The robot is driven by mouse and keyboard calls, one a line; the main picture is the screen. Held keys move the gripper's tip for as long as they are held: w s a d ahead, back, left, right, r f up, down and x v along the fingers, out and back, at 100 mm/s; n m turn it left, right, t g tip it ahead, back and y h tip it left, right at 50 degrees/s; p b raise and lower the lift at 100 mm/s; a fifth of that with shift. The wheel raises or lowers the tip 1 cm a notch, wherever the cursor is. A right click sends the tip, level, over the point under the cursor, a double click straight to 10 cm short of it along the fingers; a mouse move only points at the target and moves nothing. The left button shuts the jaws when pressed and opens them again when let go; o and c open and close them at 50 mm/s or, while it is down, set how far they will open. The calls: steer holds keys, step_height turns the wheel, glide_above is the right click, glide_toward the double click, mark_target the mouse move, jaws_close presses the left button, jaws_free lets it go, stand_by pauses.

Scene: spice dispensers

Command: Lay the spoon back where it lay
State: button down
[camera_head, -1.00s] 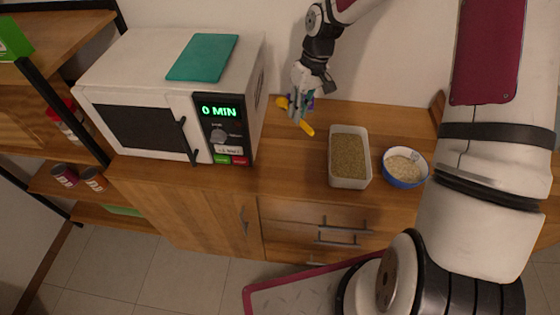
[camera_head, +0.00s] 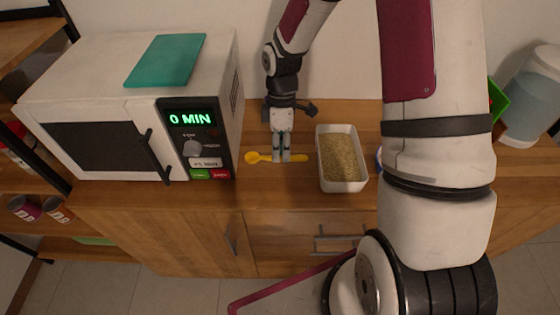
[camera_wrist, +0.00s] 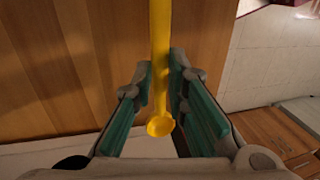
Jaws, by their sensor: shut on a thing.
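The yellow spoon (camera_head: 258,157) is at the wooden counter between the microwave and the tray of grain. It lies roughly level and crosswise, with its bowl to the left. My gripper (camera_head: 281,158) is over its middle, pointing down, shut on it. In the wrist view the spoon (camera_wrist: 160,60) runs between the two green-padded fingers (camera_wrist: 163,105), a rounded end showing near them. I cannot tell whether the spoon touches the counter or is held just above it.
The white microwave (camera_head: 100,135) stands close on the left, with a teal board (camera_head: 165,60) on top. A white tray (camera_head: 343,186) of grain stands close on the right. My own arm covers most of the bowl beyond it. Bare counter (camera_head: 265,190) shows in front.

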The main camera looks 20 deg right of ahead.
steer(key=shift+w+x, duration=0.25)
steer(key=shift+x, duration=0.85)
steer(key=shift+w+x, duration=0.2)
steer(key=shift+x, duration=0.9)
steer(key=shift+d+f, duration=0.15)
steer(key=shift+d, duration=0.05)
steer(key=c, duration=1.6)
jaws_free()
steer(key=v, duration=1.2)
step_height(320, 180, up, 15)
steer(key=m+t+h, duration=0.2)
steer(key=m+t, duration=0.1)
steer(key=m, duration=0.3)
glide_above(281, 171)
steer(key=s, duration=0.5)
steer(key=shift+s+a+r+m+t+y, duration=0.15)
steer(key=shift+s+r+m+t, duration=0.8)
steer(key=shift+s, duration=1.35)
steer(key=shift+s+r+m+t+y, duration=0.2)
steer(key=shift+s+r+m+t, duration=0.25)
steer(key=shift+s+r+m, duration=1.3)
steer(key=shift+s+a+r+m+t+y, duration=0.2)
steer(key=shift+s+m+t, duration=0.65)
steer(key=shift+s, duration=1.95)
